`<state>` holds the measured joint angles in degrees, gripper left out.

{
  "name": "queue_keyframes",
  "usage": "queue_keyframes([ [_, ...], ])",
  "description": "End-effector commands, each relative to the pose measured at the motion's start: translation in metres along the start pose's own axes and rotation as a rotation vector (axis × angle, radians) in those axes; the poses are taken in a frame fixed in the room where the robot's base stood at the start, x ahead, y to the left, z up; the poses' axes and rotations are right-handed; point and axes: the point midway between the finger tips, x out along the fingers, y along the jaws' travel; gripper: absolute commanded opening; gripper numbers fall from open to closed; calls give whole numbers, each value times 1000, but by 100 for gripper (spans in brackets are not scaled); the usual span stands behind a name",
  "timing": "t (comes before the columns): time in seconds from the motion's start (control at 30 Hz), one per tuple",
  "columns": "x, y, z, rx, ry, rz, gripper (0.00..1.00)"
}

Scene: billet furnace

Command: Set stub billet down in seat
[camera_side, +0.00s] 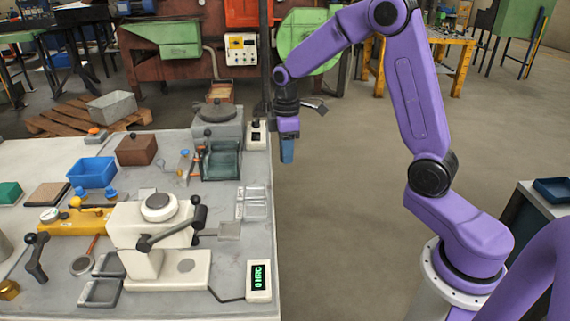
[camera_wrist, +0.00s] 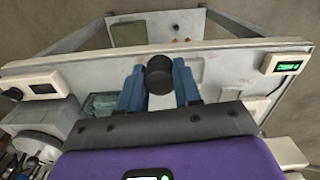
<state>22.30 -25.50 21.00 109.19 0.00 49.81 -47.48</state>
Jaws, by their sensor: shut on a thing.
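My gripper (camera_side: 287,151) hangs with its blue fingers pointing down, just off the right edge of the bench and above the floor. In the wrist view my gripper (camera_wrist: 159,88) is shut on a dark, round-ended stub billet (camera_wrist: 159,72), which sits between the two blue fingers. In the side view the fingers hide the billet. The billet is apart from the bench and touches nothing but the fingers. I cannot tell which thing on the bench is the seat.
The bench (camera_side: 225,265) carries a white hardness tester (camera_side: 165,265), a readout (camera_side: 259,281), a teal glass-like box (camera_side: 220,160), a grey lidded unit (camera_side: 228,130) and a blue bin (camera_side: 92,172). A small switch box (camera_side: 257,135) stands near the gripper. Open floor lies right of the bench.

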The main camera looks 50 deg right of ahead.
Motion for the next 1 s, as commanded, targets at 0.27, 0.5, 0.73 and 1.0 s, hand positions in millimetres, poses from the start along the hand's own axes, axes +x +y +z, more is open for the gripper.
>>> queue_keyframes([
  [0.27, 18, -27, 7, 228, -2, -2, 0],
  [0.5, 41, -59, 18, 540, -2, -1, 0],
  [0.73, 55, -83, 30, 777, -1, 0, 0],
  [1.0, 61, -93, 36, 883, 1, 0, 0],
])
